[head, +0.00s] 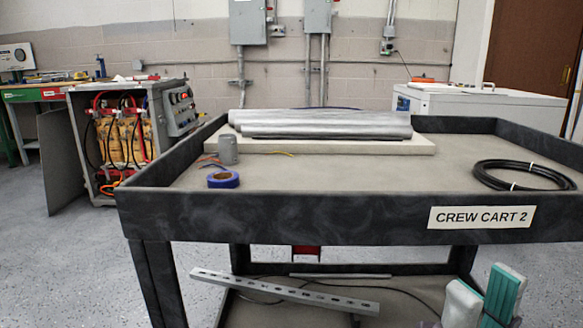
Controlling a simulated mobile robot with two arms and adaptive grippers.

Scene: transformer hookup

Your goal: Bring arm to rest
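My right gripper (482,292) shows at the bottom right, in front of the cart's lower shelf. Its two pale grey and teal fingers stand apart with a gap between them, and I see nothing held in it. The rest of that arm is out of the picture. My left gripper and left arm are not in view. The crew cart (300,218) stands right in front of me, and the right gripper is below the level of its top tray.
On the cart lie grey rolls (325,122) on a pale board, a grey cylinder (228,150), blue tape (223,179) and a black cable coil (522,176). A slotted metal strut (285,291) lies below. An open transformer cabinet (125,140) stands left. Floor (60,270) at left is clear.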

